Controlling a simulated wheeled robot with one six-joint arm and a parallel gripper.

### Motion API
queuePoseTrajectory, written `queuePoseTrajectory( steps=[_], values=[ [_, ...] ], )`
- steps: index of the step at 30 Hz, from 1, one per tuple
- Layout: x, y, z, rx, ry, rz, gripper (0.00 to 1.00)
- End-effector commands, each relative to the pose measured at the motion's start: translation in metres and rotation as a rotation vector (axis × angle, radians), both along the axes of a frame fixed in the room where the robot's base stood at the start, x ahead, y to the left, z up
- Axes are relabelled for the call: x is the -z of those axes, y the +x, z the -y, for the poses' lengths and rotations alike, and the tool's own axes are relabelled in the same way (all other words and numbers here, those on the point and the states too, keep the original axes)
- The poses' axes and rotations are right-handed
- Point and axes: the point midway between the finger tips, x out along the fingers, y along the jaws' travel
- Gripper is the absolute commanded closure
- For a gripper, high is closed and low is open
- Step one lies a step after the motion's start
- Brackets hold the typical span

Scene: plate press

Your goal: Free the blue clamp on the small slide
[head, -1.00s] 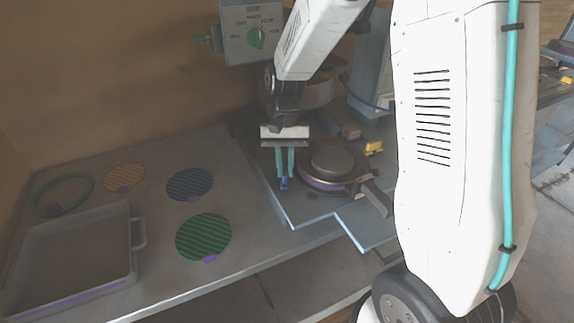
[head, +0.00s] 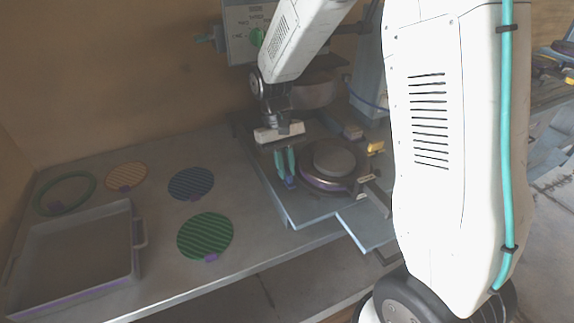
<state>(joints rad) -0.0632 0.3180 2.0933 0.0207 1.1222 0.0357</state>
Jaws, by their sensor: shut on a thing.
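My gripper (head: 286,166) points down with its teal fingers at the left side of the round plate unit on the small slide (head: 305,211). It is tilted and shut on the blue clamp (head: 290,184), which shows as a small blue piece at the fingertips. The clamp sits beside the round dark ring with its grey disc (head: 333,160); the fingers hide its upper part. Whether the clamp touches the ring is too small to tell.
A grey tray (head: 138,262) stands at the left. Green (head: 205,236), blue (head: 191,184) and orange (head: 126,177) striped discs and a green ring (head: 42,203) lie on the bench. A yellow clamp (head: 376,147) sits right of the ring. A control box (head: 236,36) hangs behind.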

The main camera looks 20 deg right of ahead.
Motion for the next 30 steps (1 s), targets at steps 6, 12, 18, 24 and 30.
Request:
queuePoseTrajectory(
  steps=[6,12,18,24,30],
  values=[
    [0.001,-0.001,0.000,-0.002,0.000,-0.003,1.00],
    [0.000,-0.001,0.000,-0.001,-0.001,-0.002,0.65],
    [0.000,0.000,0.000,0.000,0.000,-0.001,0.65],
    [-0.015,0.003,0.001,0.002,0.000,0.003,0.65],
    [-0.047,0.010,0.004,0.007,0.001,0.010,0.65]
  ],
)
